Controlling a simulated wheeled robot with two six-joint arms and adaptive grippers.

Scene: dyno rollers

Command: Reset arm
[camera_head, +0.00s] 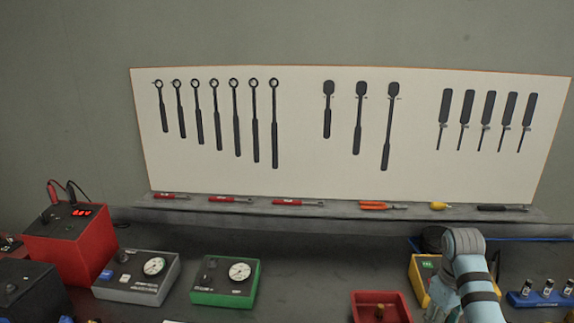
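One of my arms, the right by its side, shows at the lower right as a light blue-grey link with dark bands, bent at a rounded joint. I cannot make out its gripper in this view. My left arm and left gripper are not in view. The task names no object. The arm stands in front of a yellow device (421,284) and hides part of it.
The dark workbench (310,250) holds a red power unit (70,246), grey (135,287) and green (215,296) gauge boxes, a red tray (367,300) and a blue holder (535,300). A white tool board (290,110) stands behind. Bench is clear between the green box and red tray.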

